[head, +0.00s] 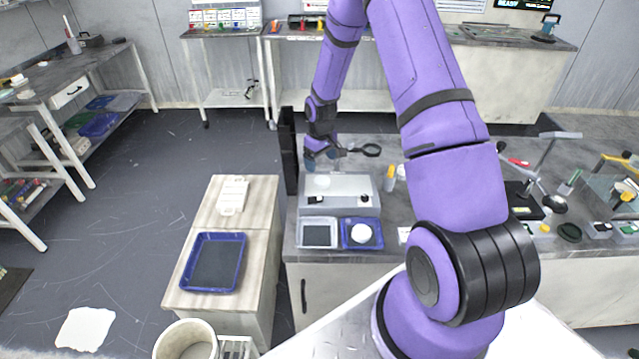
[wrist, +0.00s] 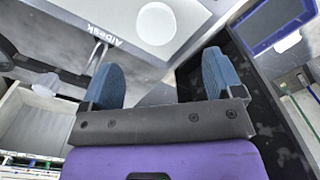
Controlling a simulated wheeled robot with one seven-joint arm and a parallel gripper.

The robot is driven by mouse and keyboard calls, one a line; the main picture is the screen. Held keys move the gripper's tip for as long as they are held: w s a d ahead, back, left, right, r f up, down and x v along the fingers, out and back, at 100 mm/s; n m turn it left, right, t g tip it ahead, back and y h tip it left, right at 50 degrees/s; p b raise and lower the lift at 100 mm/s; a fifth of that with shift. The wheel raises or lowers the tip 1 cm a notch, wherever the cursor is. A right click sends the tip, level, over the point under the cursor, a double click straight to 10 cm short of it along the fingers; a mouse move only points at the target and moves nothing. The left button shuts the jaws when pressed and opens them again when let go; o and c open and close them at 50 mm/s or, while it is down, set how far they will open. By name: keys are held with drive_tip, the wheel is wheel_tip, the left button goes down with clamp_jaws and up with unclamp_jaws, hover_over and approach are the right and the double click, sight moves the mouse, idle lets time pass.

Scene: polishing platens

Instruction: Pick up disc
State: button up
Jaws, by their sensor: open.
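A white round disc (head: 361,233) lies in a small blue tray (head: 376,246) in front of the grey machine. My gripper (head: 322,157) is behind that machine at the bench's far left, well apart from the disc. In the wrist view my gripper (wrist: 160,70) shows two blue fingers spread wide with nothing between them. Beyond the fingers lies the grey machine top (wrist: 95,18) with a pale round patch. I cannot tell whether that patch is an object or glare.
The grey machine (head: 340,188) stands between my gripper and the small tray. A grey tray (head: 318,233) sits left of the small blue one. A dark upright panel (head: 288,150) stands close left of my gripper. A larger blue tray (head: 213,262) lies on the wooden cabinet.

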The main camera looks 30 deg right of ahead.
sight(322, 180)
wheel_tip(322, 180, down, 3)
drive_tip(key=shift+d+f, duration=0.15)
drive_tip(key=shift+f, duration=1.2)
drive_tip(key=shift+d+f, duration=0.1)
drive_tip(key=shift+f, duration=1.25)
drive_tip(key=c, duration=1.1)
drive_tip(key=shift+o, duration=0.2)
drive_tip(key=shift+r, duration=0.1)
